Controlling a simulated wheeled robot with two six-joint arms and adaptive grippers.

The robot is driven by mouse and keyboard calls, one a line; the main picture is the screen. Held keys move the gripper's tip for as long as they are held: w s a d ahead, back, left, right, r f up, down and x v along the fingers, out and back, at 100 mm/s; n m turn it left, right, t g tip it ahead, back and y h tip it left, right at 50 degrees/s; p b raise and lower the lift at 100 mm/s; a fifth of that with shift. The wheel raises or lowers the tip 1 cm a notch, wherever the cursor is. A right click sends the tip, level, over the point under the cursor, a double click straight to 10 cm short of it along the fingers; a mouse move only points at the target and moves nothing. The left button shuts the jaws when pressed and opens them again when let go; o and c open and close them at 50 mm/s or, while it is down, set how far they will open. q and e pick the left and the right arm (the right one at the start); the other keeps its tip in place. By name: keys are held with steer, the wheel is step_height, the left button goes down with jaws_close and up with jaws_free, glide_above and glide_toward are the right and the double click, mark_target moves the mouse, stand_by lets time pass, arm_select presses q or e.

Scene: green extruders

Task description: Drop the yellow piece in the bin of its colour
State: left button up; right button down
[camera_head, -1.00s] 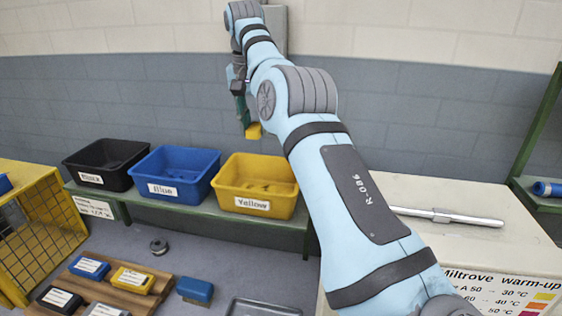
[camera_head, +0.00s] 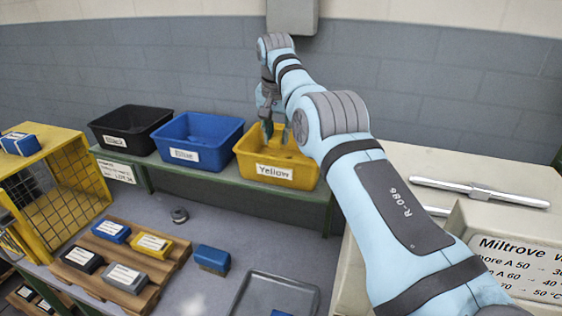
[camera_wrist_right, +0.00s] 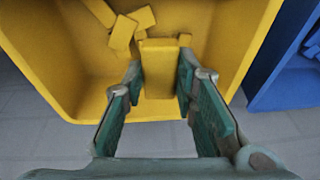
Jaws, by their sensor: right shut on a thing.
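The yellow bin (camera_head: 247,168), labelled "Yellow", stands at the right end of a row of bins on a green shelf. My right gripper (camera_head: 270,130) points down at the bin's opening. In the right wrist view the gripper (camera_wrist_right: 159,82) is shut on a yellow piece (camera_wrist_right: 158,66), with a green finger on each side. The bin's yellow wall (camera_wrist_right: 45,50) surrounds this view, and several other yellow pieces (camera_wrist_right: 122,32) lie on its floor. I cannot tell whether the held piece touches them. My left gripper is not in view.
The blue bin (camera_head: 196,143) and black bin (camera_head: 129,128) stand left of the yellow one. A pallet (camera_head: 150,262) with several labelled blocks, a blue brush-like block (camera_head: 212,258) and a grey tray (camera_head: 262,308) are in front. A white machine (camera_head: 420,165) is at right.

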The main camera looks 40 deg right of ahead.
steer(key=shift+r, duration=0.2)
steer(key=shift+w, duration=0.1)
steer(key=shift+w+d+f, duration=0.1)
steer(key=shift+w+f, duration=0.05)
steer(key=shift+f, duration=0.1)
steer(key=c, duration=1.3)
jaws_free()
steer(key=shift+r, duration=0.1)
